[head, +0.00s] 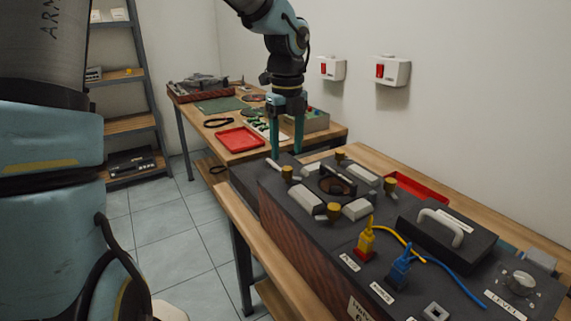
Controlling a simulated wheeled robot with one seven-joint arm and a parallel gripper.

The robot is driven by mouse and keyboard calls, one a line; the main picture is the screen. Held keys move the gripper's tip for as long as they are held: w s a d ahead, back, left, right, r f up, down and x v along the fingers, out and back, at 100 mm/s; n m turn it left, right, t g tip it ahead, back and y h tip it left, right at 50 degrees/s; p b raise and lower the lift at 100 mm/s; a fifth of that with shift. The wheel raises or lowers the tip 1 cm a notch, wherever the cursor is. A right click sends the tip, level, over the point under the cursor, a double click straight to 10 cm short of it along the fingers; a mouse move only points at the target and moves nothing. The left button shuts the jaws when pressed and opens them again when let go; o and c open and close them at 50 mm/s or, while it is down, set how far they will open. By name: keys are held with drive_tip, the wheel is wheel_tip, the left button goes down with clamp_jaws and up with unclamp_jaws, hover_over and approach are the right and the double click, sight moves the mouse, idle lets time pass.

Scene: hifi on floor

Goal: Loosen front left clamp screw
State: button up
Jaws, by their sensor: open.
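A dark fixture (262,180) on the near bench carries a round dark part (337,186) with pale clamp blocks around it. Brass screw knobs stand around this part: a left one (287,173), a near one (334,211), a far one (340,155) and a right one (390,185). No label shows which is the front left clamp screw. My gripper (287,153) is open, pointing down with its fingers apart. In the picture it is just above and behind the left knob. No knob shows between the fingers; their exact height above the fixture is unclear.
A yellow plug (366,240) and blue plug (399,268) with cables stand on the panel's near side. A dark block with a grey handle (441,225) is at right. A red tray (239,139) lies on the far table. Red wall switches (392,71) are behind.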

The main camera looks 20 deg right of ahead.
sight(287, 168)
drive_tip(key=shift+f, duration=2.6)
clamp_jaws()
